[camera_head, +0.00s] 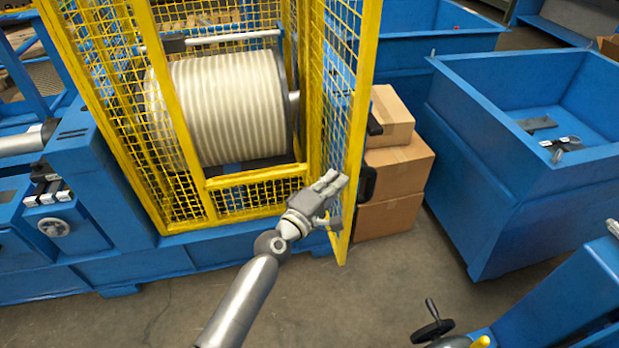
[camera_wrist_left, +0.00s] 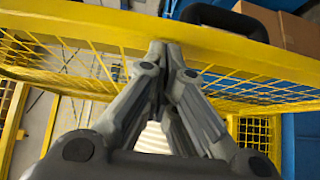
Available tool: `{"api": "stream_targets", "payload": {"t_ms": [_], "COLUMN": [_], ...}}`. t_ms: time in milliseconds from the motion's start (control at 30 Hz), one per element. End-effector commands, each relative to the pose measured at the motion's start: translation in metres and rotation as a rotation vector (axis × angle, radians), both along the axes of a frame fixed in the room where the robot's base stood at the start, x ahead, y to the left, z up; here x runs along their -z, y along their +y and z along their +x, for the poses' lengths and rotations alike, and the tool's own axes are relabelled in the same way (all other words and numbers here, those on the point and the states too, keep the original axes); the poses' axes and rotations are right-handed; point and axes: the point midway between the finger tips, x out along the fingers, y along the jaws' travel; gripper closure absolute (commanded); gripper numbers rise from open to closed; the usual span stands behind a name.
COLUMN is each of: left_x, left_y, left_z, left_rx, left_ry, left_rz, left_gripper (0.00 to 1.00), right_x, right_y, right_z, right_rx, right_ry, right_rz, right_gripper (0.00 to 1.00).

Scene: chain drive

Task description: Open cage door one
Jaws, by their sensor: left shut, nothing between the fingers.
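The cage door (camera_head: 352,130) is a yellow frame with yellow mesh. It stands swung out from the yellow cage (camera_head: 185,120), towards me, with a gap beside the ribbed drum (camera_head: 225,105). A black handle (camera_head: 367,184) sits on its right side and also shows in the left wrist view (camera_wrist_left: 225,18). My left gripper (camera_head: 333,181) is shut and empty at the left, inner side of the door, near its lower part. In the left wrist view its fingertips (camera_wrist_left: 166,48) meet close to the yellow door frame (camera_wrist_left: 90,24); I cannot tell if they touch. My right gripper is not in view.
Cardboard boxes (camera_head: 398,172) are stacked just right of the door. A large blue bin (camera_head: 480,165) stands further right. The blue machine base (camera_head: 170,262) runs below the cage. Grey floor (camera_head: 350,300) is open in front of the door. A black handwheel (camera_head: 432,328) is at the bottom right.

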Motion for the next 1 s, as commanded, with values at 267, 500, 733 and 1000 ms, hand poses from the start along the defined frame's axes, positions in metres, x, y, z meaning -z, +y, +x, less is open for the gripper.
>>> {"api": "stream_targets", "payload": {"t_ms": [267,500,733,1000], "left_x": [0.001,0.000,0.001,0.001], "left_y": [-0.026,-0.030,-0.030,-0.028], "left_z": [0.005,0.006,0.006,0.007], "left_rx": [-0.001,-0.001,-0.001,-0.002], "left_ry": [0.000,-0.001,0.000,0.000], "left_rz": [0.001,0.001,0.001,0.001], "left_gripper": [1.00,1.00,1.00,1.00], "right_x": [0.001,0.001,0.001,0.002], "right_y": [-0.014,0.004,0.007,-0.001], "right_z": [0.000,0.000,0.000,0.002], "right_rx": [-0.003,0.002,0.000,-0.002], "right_ry": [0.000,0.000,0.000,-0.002], "right_rz": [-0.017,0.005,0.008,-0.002], "right_gripper": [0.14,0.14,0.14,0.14]}}
